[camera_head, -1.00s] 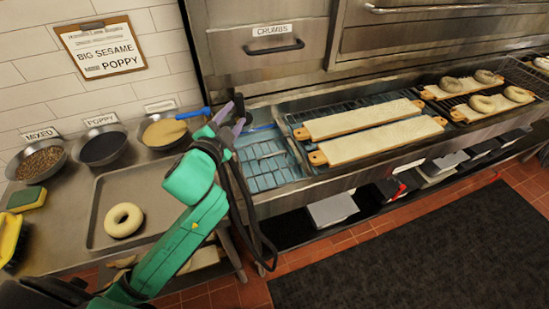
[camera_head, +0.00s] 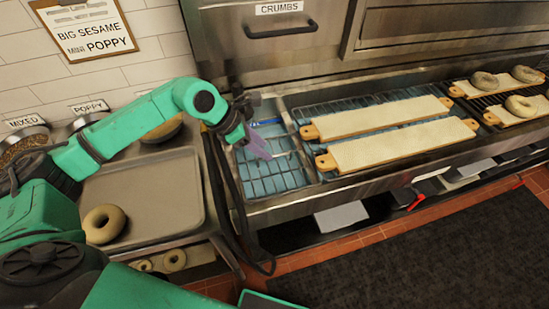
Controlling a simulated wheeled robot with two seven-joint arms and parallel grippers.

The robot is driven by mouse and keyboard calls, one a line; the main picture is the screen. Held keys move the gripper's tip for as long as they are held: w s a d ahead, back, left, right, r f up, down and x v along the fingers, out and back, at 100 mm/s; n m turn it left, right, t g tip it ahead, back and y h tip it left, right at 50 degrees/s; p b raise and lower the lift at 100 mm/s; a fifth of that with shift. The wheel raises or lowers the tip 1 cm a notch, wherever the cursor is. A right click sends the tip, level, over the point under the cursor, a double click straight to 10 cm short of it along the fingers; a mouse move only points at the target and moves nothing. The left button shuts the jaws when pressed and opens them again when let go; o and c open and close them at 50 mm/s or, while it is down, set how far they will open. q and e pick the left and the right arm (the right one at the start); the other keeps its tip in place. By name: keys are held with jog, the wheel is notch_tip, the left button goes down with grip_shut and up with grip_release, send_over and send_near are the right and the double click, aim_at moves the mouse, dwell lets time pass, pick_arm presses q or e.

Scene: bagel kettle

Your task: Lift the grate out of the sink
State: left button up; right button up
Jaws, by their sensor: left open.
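The grate (camera_head: 262,186) is a dark wire rack in the left section of the long metal sink (camera_head: 335,197), over a blue-tinted basin. My left gripper (camera_head: 259,130) is open above the back part of this section, with its purple finger over the grate. The gripper hides part of the grate's back edge. I cannot tell whether the finger touches the wires. Another wire rack (camera_head: 312,112) lies in the section to the right, partly under two long boards. My right gripper is not in view.
Two pale boards (camera_head: 385,117) with wooden ends lie right of the grate. Bagels (camera_head: 484,82) rest on boards farther right. A metal tray (camera_head: 165,190) with one bagel (camera_head: 104,223) stands left of the sink. The CRUMBS drawer (camera_head: 281,27) is behind.

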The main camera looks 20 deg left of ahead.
aim_at(274, 156)
pick_arm(q)
jog(key=p+x, duration=0.2)
jog(key=x, duration=0.1)
jog(key=shift+w+d+f+p, duration=0.2)
jog(key=shift+d+p, duration=0.1)
jog(key=shift+p, duration=0.05)
jog(key=shift+x, duration=1.2)
jog(key=shift+a+f, duration=0.1)
jog(key=shift+f, duration=0.05)
grip_shut()
